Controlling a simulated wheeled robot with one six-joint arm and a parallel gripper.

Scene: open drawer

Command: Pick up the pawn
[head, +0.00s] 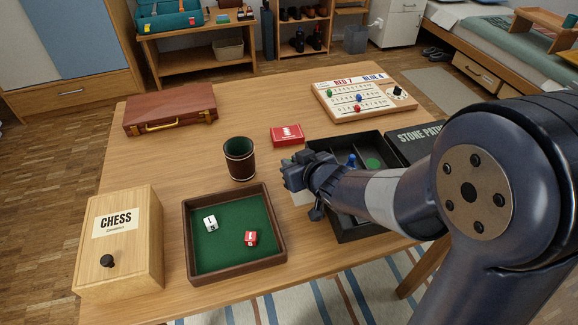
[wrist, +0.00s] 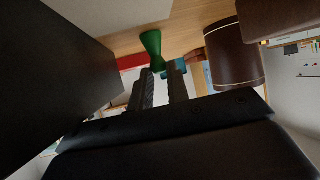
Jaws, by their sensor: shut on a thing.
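My gripper (head: 292,175) is over the table, between the dice cup and the open black box, its fingers toward the left in the head view. In the wrist view my gripper (wrist: 161,78) is shut on a green pawn (wrist: 150,45), narrow in the middle and flared at the ends, which shows at the fingertips. A small teal patch shows by one fingertip. The pawn is hidden in the head view. A blue piece (head: 352,160) is in the black box (head: 345,235), partly covered by my arm.
A brown dice cup (head: 239,160) stands close left of my gripper, a red card box (head: 287,135) behind it. A green-lined dice tray (head: 190,240) holds two dice. A chess box (head: 120,250), a brown case (head: 170,108) and a scoreboard (head: 362,98) stand around. The table's back middle is clear.

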